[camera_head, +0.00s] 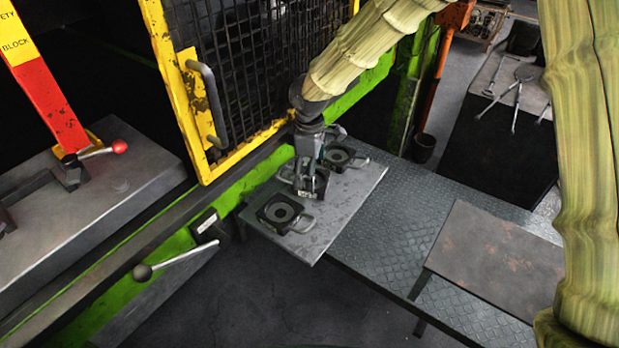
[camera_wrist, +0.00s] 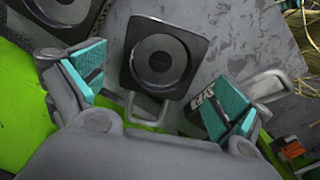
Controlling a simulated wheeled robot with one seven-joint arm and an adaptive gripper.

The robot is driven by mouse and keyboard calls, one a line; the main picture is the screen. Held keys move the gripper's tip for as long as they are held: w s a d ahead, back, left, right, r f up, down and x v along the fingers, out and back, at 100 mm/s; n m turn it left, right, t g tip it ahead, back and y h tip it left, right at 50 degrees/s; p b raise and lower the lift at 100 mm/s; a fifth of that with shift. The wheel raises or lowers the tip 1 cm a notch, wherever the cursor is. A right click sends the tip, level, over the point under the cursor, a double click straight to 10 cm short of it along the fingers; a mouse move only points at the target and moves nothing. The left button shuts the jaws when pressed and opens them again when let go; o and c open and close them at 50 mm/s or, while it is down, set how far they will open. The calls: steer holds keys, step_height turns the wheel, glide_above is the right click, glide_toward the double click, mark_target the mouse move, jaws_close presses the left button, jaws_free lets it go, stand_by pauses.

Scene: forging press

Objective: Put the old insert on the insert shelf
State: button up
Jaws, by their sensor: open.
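The insert shelf appears to be the grey plate (camera_head: 346,203) beside the press; its bare surface also shows in the wrist view (camera_wrist: 232,40). One dark square insert with a round recess and a wire handle lies at its front left (camera_head: 281,212), another at its back (camera_head: 338,156). My gripper (camera_head: 308,183) is open and empty, low over the plate between them. In the wrist view an insert (camera_wrist: 160,57) lies just beyond the spread teal fingertips (camera_wrist: 155,92), its handle between them. A second insert is cut off at upper left (camera_wrist: 67,14). I cannot tell which is old.
The yellow-framed mesh guard (camera_head: 192,100) stands close behind my gripper. A checkered metal deck (camera_head: 400,215) and a brown plate (camera_head: 495,260) lie to the right. Tools lie on a far-right bench (camera_head: 505,90).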

step_height(320, 180, up, 9)
steer(key=b, duration=0.2)
steer(key=shift+r, duration=0.2)
